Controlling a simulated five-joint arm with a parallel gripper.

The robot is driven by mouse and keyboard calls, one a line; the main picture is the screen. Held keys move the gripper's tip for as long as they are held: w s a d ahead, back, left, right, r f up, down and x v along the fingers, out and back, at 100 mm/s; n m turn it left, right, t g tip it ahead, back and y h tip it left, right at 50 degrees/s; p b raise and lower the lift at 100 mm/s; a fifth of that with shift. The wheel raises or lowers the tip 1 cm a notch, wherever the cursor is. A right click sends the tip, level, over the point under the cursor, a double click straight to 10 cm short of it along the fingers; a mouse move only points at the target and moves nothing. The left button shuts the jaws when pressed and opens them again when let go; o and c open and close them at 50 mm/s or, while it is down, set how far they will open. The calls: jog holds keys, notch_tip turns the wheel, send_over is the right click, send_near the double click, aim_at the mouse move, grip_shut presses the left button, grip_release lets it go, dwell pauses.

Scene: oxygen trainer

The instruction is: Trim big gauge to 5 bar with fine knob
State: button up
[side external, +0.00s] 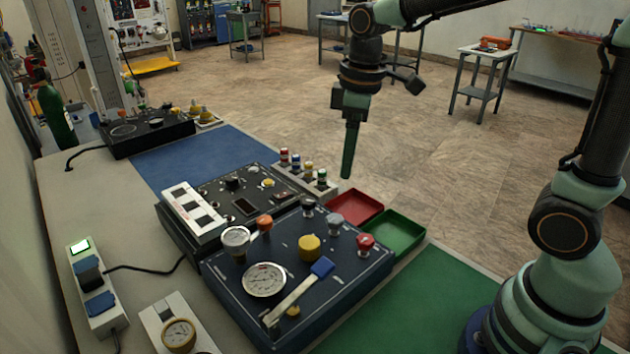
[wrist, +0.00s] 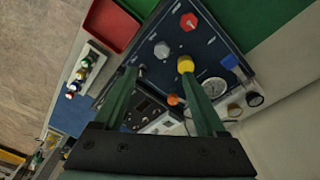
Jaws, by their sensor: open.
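The big gauge (side external: 264,279) is a white round dial on the front dark blue panel (side external: 222,284); its reading is too small to tell. It also shows in the wrist view (wrist: 215,87). The panel carries a yellow knob (side external: 309,247), a red knob (side external: 365,243), a grey knob (side external: 334,221) and an orange knob (side external: 264,222). No readable label shows which is the fine knob. My gripper (side external: 346,174) is open and empty, pointing down, well above the panel's far side. In the wrist view its fingers (wrist: 159,73) are apart, with the yellow knob (wrist: 185,64) near one fingertip.
Red (side external: 356,207) and green (side external: 397,232) trays sit behind. A second black panel (side external: 215,232) adjoins on the left. The green mat (side external: 425,305) is clear.

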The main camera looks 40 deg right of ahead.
aim_at(335, 218)
jog(key=shift+n+g, duration=0.6)
jog(key=shift+n, duration=0.3)
jog(key=f, duration=0.4)
jog(key=w+f, duration=0.1)
jog(key=f, duration=0.4)
jog(key=w+a+f, duration=0.1)
jog(key=f, duration=0.4)
jog(key=shift+c, duration=0.3)
grip_shut()
jog(key=shift+m, duration=0.4)
jog(key=m, duration=0.3)
jog(key=shift+m, duration=2.5)
